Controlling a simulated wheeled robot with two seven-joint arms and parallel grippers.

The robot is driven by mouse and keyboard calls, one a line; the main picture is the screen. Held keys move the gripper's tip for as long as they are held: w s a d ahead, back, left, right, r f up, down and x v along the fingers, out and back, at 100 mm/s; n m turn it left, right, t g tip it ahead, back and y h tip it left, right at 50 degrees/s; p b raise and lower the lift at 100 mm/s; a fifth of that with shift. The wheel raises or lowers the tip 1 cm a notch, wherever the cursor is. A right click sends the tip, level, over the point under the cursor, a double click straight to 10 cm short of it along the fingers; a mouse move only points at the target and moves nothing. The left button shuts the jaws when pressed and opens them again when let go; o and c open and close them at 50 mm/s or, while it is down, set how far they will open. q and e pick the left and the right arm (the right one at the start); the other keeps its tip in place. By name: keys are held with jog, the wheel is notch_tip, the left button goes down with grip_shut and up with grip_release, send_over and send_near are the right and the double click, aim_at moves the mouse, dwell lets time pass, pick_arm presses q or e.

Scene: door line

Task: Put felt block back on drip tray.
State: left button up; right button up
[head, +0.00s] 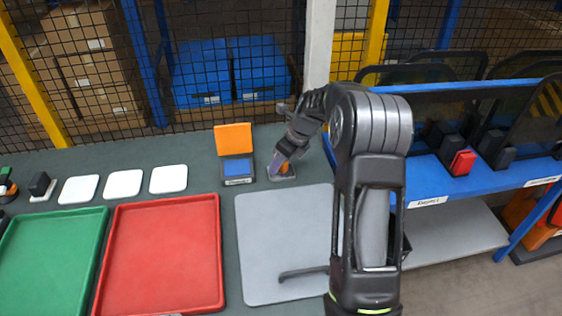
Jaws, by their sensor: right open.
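My right gripper (280,161) reaches down at the back of the bench, right of the blue pad. It is open, with its fingers around or just beside a small orange-topped block (286,168). That block appears to sit on a small grey tray (284,177); it may be the felt block on the drip tray, but the fingers partly hide it and I cannot be sure. I cannot tell whether the fingers touch it. My left gripper is out of view.
A blue pad (237,168) with a raised orange lid (233,138) stands just left of the gripper. A grey panel (280,225) with a lever handle (303,272) lies in front. Red (160,250) and green (50,250) trays lie left. A blue rack (440,187) stands right.

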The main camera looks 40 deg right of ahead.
jog(key=v, duration=1.3)
jog(key=shift+w, duration=0.2)
dwell(1.2)
